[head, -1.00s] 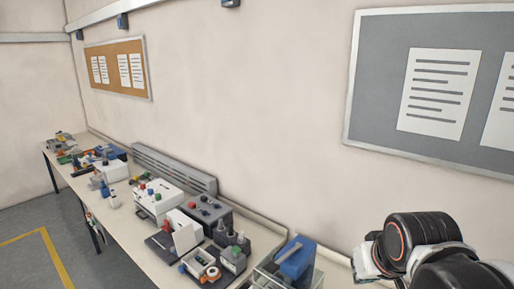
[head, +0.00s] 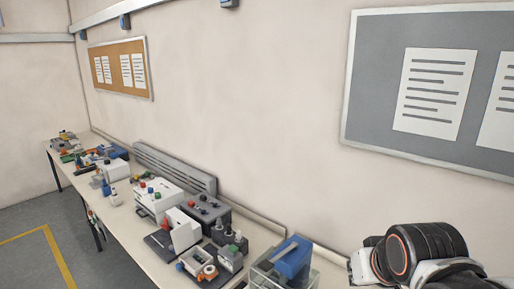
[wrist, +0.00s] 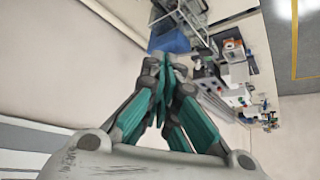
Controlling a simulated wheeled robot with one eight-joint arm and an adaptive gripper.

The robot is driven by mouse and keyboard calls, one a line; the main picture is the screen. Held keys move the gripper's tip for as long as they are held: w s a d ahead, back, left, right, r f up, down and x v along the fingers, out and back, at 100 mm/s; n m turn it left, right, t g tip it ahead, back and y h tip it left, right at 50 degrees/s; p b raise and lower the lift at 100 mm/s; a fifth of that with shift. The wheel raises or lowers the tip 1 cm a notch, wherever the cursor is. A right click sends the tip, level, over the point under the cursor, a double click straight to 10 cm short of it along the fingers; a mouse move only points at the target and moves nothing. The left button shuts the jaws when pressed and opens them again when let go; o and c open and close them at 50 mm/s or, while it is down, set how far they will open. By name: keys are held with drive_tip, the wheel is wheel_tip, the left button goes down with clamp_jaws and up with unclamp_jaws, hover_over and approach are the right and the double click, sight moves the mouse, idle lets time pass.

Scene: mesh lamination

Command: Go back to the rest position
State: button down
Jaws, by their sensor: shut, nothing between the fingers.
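My gripper (wrist: 163,62) shows in the wrist view, with teal and grey fingers drawn together and nothing between them. It is in the air, and the wall and the bench appear beyond it. In the head view the gripper itself is out of sight; only a black and white part of my arm (head: 425,250) shows at the lower right, in front of the wall. No task object is held.
A long bench (head: 135,225) runs along the wall, crowded with equipment. A blue device (head: 293,258) in a clear-sided box stands near my arm. A white box with coloured knobs (head: 157,198) is farther along. A grey board (head: 385,125) hangs on the wall. Floor at left is clear.

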drive_tip(key=s+f+b, duration=0.3)
drive_tip(key=f+b, duration=0.9)
drive_tip(key=f, duration=0.1)
drive_tip(key=s+f+b, duration=0.3)
drive_tip(key=f+b, duration=1)
drive_tip(key=f, duration=0.1)
drive_tip(key=shift+s+a, duration=0.35)
drive_tip(key=shift+s, duration=0.05)
